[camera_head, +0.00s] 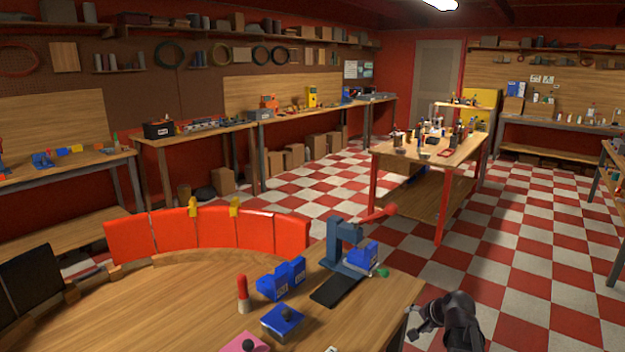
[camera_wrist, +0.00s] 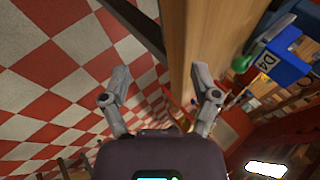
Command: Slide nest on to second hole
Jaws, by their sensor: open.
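A blue block (camera_head: 363,256) with a white label sits at the foot of a dark blue press (camera_head: 341,245) with a red lever. It may be the nest; a green knob (camera_head: 383,272) is beside it. In the wrist view the blue block (camera_wrist: 284,62) reads "D4", with the green knob (camera_wrist: 243,62) beside it. I cannot make out any holes. My gripper (camera_wrist: 159,98) is open and empty, beside the wooden table edge. In the head view my dark gripper is off the table's right end, apart from the block.
The wooden table (camera_head: 160,310) also bears a black plate (camera_head: 335,290), blue labelled blocks (camera_head: 280,281), a red-topped peg (camera_head: 242,292), a blue knobbed plate (camera_head: 282,321) and a pink one (camera_head: 243,344). Red panels (camera_head: 217,230) line its back. Checkered floor (camera_head: 520,290) is clear at right.

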